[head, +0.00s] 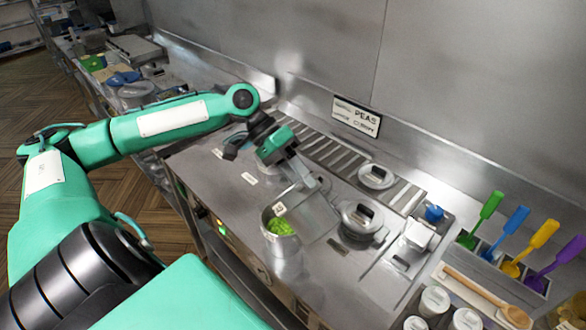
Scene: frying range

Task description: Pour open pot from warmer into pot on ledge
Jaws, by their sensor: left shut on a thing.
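My left gripper (301,176) reaches in from the left and is shut on an open steel pot (314,215). The pot is tilted, and its lower end is at the rim of another steel pot (271,247). Green peas (280,227) show inside that lower pot, near the counter's front edge. The inside of the held pot is hidden, and I cannot tell whether peas are still in it. My right gripper is out of view.
Two lidded pots, one farther back (376,177) and one nearer (362,219), stand right of the held pot. A slotted strip (335,150) runs behind, under a PEAS sign (356,117). Coloured spatulas (517,240), a wooden spoon (480,290) and white-lidded jars (434,300) are at the right.

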